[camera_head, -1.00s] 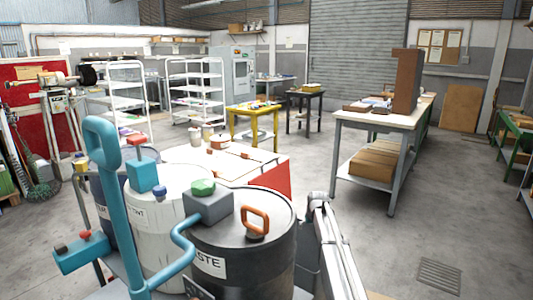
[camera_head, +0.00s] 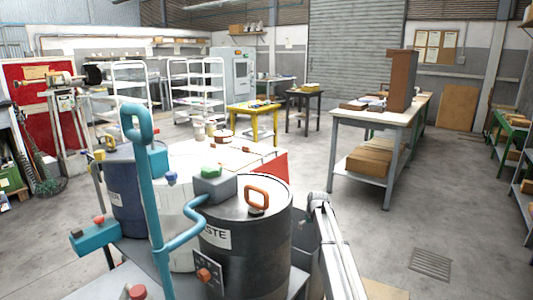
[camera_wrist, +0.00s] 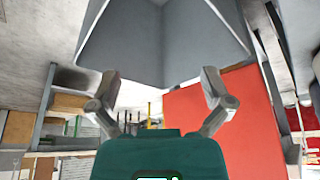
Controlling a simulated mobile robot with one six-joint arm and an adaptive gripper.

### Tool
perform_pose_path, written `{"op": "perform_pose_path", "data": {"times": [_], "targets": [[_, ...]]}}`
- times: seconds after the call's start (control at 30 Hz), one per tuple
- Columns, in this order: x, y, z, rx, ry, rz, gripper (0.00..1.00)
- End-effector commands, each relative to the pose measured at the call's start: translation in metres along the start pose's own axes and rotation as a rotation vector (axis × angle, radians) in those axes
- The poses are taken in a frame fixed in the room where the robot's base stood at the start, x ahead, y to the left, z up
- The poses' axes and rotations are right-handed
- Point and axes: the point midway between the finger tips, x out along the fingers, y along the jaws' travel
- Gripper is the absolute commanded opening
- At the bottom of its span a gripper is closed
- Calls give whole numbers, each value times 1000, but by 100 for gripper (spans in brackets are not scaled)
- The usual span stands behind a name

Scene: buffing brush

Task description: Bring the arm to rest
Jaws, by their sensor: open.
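My gripper (camera_wrist: 160,76) shows in the wrist view with its two grey fingers spread wide. Nothing is between the fingers. Its teal body fills the bottom of that view. A grey angular surface (camera_wrist: 120,40) hangs large beyond the fingers at the top; I cannot tell what it is or how near. My arm (camera_head: 335,250) shows as a pale link at the bottom middle of the head view, right of the dark drum (camera_head: 240,255). The gripper itself cannot be made out there.
A white-topped red cabinet (camera_head: 275,170) stands behind the drums. A long workbench (camera_head: 372,119) with boxes below is at the right. A yellow table (camera_head: 256,112) and white racks (camera_head: 205,88) stand farther back. Grey floor (camera_head: 400,225) is open at the right.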

Motion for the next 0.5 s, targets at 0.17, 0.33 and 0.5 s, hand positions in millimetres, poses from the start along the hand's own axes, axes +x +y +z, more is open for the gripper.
{"op": "perform_pose_path", "data": {"times": [0.17, 0.33, 0.5], "targets": [[-2, -5, 20, 5, -15, -1, 100], [-4, -10, 41, 11, -32, -1, 100], [-7, -16, 72, 19, -58, -2, 100]]}}
